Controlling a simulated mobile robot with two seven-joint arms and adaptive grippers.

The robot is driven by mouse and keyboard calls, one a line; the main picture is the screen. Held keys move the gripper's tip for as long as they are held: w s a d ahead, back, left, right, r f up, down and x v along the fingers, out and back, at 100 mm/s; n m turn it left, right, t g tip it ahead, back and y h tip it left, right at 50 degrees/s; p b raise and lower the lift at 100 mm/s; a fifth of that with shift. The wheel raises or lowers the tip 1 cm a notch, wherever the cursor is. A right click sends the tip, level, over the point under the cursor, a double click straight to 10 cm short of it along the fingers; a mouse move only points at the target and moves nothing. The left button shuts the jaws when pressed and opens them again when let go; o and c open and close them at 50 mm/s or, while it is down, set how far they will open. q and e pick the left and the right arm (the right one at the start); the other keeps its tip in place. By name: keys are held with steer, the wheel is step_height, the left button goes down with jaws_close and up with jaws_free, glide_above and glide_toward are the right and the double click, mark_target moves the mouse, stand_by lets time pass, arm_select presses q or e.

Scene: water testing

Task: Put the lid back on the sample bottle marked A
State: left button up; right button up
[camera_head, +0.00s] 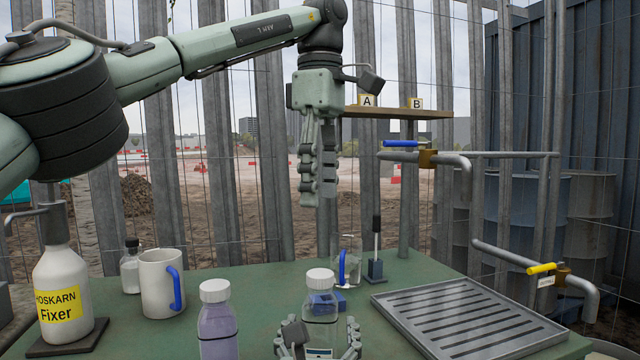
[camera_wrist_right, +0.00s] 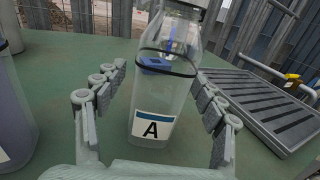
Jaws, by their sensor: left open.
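The clear sample bottle marked A (camera_head: 320,328) stands upright on the green table, and its A label (camera_wrist_right: 152,128) faces me in the right wrist view. A white lid (camera_head: 320,278) sits at the top of its neck in the head view; how tightly it is seated I cannot tell. My right gripper (camera_wrist_right: 163,100) is open, with its fingers on either side of the bottle and gaps between; it also shows low in the head view (camera_head: 318,343). My left gripper (camera_head: 318,195) is open and empty, hanging fingers-down in the air above and behind the bottle.
A purple bottle with a white lid (camera_head: 217,325) stands close left. A mug (camera_head: 162,285), a small jar (camera_head: 130,272) and a Fixer bottle (camera_head: 60,295) stand further left. A glass vessel (camera_head: 348,245) and black stand (camera_head: 376,268) are behind; a slotted tray (camera_head: 465,315) is right.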

steer(key=s, duration=0.8)
steer(key=s+a, duration=0.1)
steer(key=s, duration=0.3)
